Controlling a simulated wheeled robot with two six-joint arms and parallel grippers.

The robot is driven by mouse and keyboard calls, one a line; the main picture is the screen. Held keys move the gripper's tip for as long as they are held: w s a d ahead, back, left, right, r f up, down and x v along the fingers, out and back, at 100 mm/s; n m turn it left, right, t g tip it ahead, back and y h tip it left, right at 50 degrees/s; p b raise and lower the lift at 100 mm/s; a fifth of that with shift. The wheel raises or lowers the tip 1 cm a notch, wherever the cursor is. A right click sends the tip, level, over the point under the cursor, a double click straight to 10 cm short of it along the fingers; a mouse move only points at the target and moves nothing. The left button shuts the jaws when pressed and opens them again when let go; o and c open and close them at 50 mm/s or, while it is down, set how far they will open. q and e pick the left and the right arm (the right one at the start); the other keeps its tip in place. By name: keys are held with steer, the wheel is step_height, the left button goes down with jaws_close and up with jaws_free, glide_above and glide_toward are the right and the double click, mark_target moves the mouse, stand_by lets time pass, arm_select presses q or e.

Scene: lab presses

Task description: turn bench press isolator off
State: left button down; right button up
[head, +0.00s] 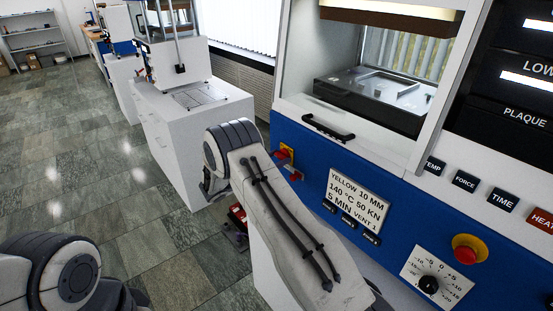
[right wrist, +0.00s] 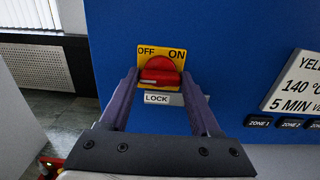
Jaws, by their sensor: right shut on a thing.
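The isolator is a red rotary knob (right wrist: 160,72) on a yellow plate (right wrist: 148,51) marked OFF at left and ON at right, with a LOCK label (right wrist: 157,99) below. The knob's bar looks roughly level. My right gripper (right wrist: 161,78) is shut on the knob, one purple finger on each side. In the head view the isolator plate (head: 284,152) shows near the left edge of the blue press front, just beyond my right arm; the fingertips' hold is hard to see there. My left gripper is not in view; only part of my left arm shows at lower left.
The press front carries a settings card (head: 357,197), zone labels, a black handle (head: 327,128), a red emergency button (head: 466,251) and a dial (head: 428,284). A white cabinet (head: 190,135) stands left of the press. The tiled floor (head: 90,165) is open at left.

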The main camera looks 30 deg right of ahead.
steer(key=shift+f, duration=0.1)
steer(key=o, duration=1.4)
steer(key=shift+a, duration=0.1)
steer(key=a, duration=0.3)
steer(key=s+a+b, duration=0.1)
steer(key=a, duration=0.3)
steer(key=a+b, duration=0.1)
steer(key=a, duration=0.2)
steer(key=shift+s+a, duration=0.15)
steer(key=shift+s, duration=0.1)
